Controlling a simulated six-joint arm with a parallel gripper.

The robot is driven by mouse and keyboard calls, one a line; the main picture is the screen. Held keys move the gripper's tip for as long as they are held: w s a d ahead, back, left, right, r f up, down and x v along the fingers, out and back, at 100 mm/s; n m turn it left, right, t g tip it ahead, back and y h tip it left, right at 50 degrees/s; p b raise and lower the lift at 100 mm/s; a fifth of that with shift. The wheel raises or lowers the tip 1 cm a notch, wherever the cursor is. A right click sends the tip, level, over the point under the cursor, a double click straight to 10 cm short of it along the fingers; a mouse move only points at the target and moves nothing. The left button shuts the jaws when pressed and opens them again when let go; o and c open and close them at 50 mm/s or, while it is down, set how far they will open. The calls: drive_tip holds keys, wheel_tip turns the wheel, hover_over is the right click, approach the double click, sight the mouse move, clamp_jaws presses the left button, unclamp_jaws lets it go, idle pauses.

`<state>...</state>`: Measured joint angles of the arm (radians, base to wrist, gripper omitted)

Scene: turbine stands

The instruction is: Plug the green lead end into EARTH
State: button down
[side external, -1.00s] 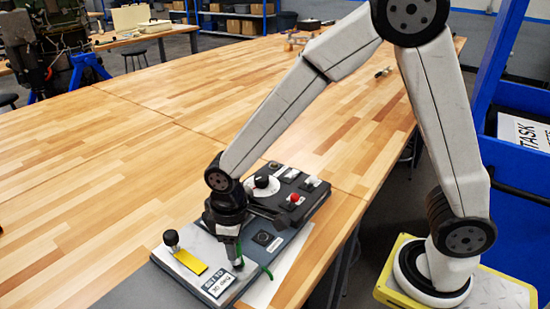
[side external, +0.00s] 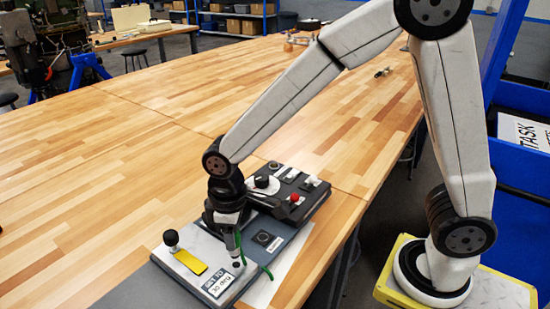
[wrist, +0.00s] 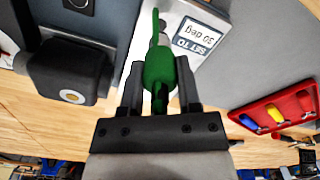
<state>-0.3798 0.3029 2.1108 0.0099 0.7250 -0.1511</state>
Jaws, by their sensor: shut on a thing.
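The green lead end (wrist: 166,72) sits between the two dark fingers of my gripper (wrist: 160,88) in the wrist view, and the fingers are shut on it. In the side view my gripper (side external: 236,246) points down over the grey and white panel (side external: 209,249), with the held end a little above its surface. The green lead (side external: 266,270) hangs to the right, over the panel's edge. A small dark round spot (side external: 236,265) shows on the panel just below the held end. I cannot read an EARTH label, and cannot tell whether this spot is that socket.
A "SET TO 30 deg" label (side external: 219,285) lies near the gripper. A black knob (side external: 171,239) and a yellow strip (side external: 190,262) stand left. A dark control box (side external: 310,189) with a red button stands behind. The wrist view shows a red tray (wrist: 242,122). The wooden table (side external: 90,190) is largely clear.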

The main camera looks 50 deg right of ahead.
drive_tip(key=w+d+m, duration=0.1)
drive_tip(key=d+m, duration=0.3)
drive_tip(key=d, duration=0.7)
drive_tip(key=shift+w+r+m, duration=0.15)
drive_tip(key=shift+r+m, duration=0.15)
drive_tip(key=shift+r, duration=0.15)
drive_tip(key=shift+f, duration=0.2)
drive_tip(key=shift+f, duration=2.2)
drive_tip(key=shift+f, duration=1)
drive_tip(key=shift+f, duration=0.5)
idle(0.5)
drive_tip(key=shift+c, duration=1.2)
unclamp_jaws()
drive_tip(key=shift+o, duration=0.3)
